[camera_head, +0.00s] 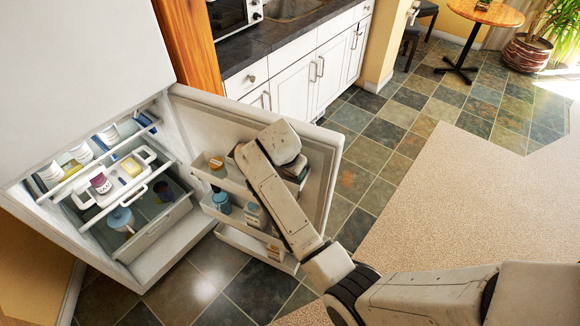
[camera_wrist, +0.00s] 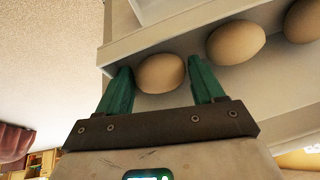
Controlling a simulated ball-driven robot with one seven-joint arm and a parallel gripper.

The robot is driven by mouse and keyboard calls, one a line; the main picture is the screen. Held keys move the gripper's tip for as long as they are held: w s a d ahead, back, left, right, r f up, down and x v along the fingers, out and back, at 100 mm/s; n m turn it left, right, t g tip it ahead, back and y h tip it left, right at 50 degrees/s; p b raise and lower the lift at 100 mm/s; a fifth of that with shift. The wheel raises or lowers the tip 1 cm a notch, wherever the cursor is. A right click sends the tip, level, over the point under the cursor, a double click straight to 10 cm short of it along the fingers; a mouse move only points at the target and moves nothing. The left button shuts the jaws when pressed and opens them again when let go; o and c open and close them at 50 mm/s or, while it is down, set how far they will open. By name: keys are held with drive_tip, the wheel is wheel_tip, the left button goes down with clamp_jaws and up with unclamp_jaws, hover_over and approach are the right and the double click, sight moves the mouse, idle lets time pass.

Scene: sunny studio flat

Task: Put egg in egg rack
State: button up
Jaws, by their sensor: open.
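In the wrist view, a brown egg (camera_wrist: 160,74) lies between the two green fingers of my gripper (camera_wrist: 161,68). The fingers are open, one on each side of it and very close; I cannot tell whether either touches it. The egg rests at the left end of a pale trough on the fridge door, which looks like the egg rack (camera_wrist: 128,50). Two more brown eggs, a middle one (camera_wrist: 236,41) and a right one (camera_wrist: 303,20), lie in line in the same trough. In the head view my arm reaches the open door and hides the eggs and gripper fingers.
The fridge door (camera_head: 330,150) stands open, with lower shelves holding an orange-lidded jar (camera_head: 217,167) and a blue-lidded jar (camera_head: 222,203). Fridge shelves (camera_head: 100,212) hold mugs and containers. White cabinets (camera_head: 293,80) stand behind the door. Tiled floor (camera_head: 380,150) to the right is clear.

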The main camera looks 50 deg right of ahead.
drive_tip(key=shift+r, duration=0.1)
drive_tip(key=b+v, duration=0.2)
drive_tip(key=v, duration=1)
drive_tip(key=s+a+f+n+y, duration=0.1)
drive_tip(key=s+a+f+n, duration=0.2)
drive_tip(key=s+f+n, duration=0.2)
drive_tip(key=s+a+f+n+y, duration=0.1)
drive_tip(key=s+a+f+n, duration=0.3)
drive_tip(key=s, duration=0.7)
drive_tip(key=s+a+f+n+g+y, duration=0.1)
drive_tip(key=s+a+f+n+y, duration=0.1)
drive_tip(key=s+f+n, duration=0.4)
drive_tip(key=shift+s+a+f+n, duration=0.2)
drive_tip(key=shift+s+a+n, duration=0.55)
drive_tip(key=shift+s, duration=0.45)
drive_tip(key=shift+c, duration=0.3)
